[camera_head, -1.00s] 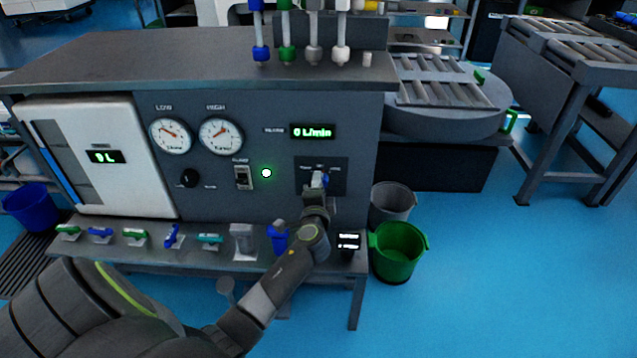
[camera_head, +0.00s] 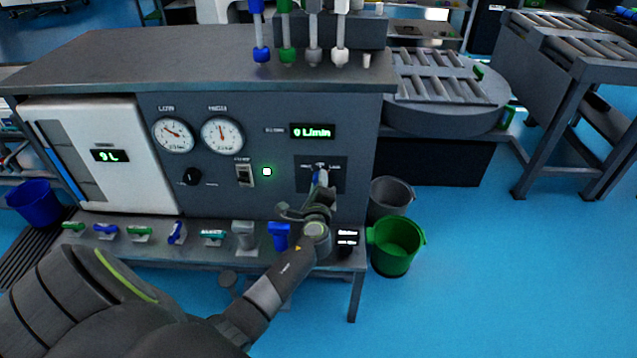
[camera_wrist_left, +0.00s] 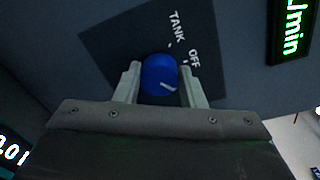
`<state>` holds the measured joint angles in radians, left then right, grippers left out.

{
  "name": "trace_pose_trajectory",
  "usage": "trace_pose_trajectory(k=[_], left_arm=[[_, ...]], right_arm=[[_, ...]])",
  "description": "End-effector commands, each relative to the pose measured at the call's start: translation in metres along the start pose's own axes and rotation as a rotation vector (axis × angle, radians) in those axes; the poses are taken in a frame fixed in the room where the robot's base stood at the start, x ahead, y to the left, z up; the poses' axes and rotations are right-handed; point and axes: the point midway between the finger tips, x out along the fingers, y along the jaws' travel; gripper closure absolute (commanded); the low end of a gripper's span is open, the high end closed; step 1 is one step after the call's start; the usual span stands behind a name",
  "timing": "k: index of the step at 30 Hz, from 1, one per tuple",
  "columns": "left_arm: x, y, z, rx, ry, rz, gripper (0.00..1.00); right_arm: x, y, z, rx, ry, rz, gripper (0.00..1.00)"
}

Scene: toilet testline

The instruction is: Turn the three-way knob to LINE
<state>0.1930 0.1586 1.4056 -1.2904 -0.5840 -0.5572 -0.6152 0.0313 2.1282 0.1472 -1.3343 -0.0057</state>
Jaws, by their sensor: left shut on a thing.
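The three-way knob (camera_head: 318,177) is blue and sits on a dark square plate (camera_head: 339,165) at the right of the panel. In the left wrist view the knob (camera_wrist_left: 158,75) is round with a short pale mark. The labels TANK and OFF show on the plate (camera_wrist_left: 115,45); I cannot see LINE in that view. My left gripper (camera_head: 321,186) is shut on the knob. Its two fingers (camera_wrist_left: 159,84) lie on either side of the knob in the left wrist view. The gripper hides part of the knob in the head view. My right gripper is not in view.
Several small valve handles and a blue fitting (camera_head: 279,236) line the ledge below the panel, close to my left arm. A green bucket (camera_head: 395,247) and a grey bucket (camera_head: 391,196) stand right of the bench. The display (camera_head: 312,132) reads 0 L/min.

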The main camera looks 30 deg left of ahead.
Motion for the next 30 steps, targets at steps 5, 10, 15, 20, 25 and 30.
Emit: trace_pose_trajectory(k=[5, 10, 15, 20, 25, 30], left_arm=[[-0.0006, 0.0016, -0.0010, 0.008, 0.001, 0.004, 0.86], [-0.0006, 0.0018, -0.0010, 0.008, 0.001, 0.004, 0.86], [-0.0006, 0.0017, -0.0009, 0.008, 0.001, 0.004, 0.53], [-0.0004, 0.0010, -0.0005, 0.007, 0.000, 0.002, 0.42], [-0.0003, 0.0005, -0.0003, 0.007, 0.000, 0.001, 0.42], [-0.0097, 0.0012, -0.0009, 0.006, 0.002, 0.003, 0.42]], right_arm=[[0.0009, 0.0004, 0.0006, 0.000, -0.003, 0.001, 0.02], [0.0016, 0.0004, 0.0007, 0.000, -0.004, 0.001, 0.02], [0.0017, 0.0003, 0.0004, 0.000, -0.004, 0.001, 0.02], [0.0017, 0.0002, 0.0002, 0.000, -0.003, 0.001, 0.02], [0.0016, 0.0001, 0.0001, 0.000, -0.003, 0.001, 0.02], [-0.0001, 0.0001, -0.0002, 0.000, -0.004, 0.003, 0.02]])
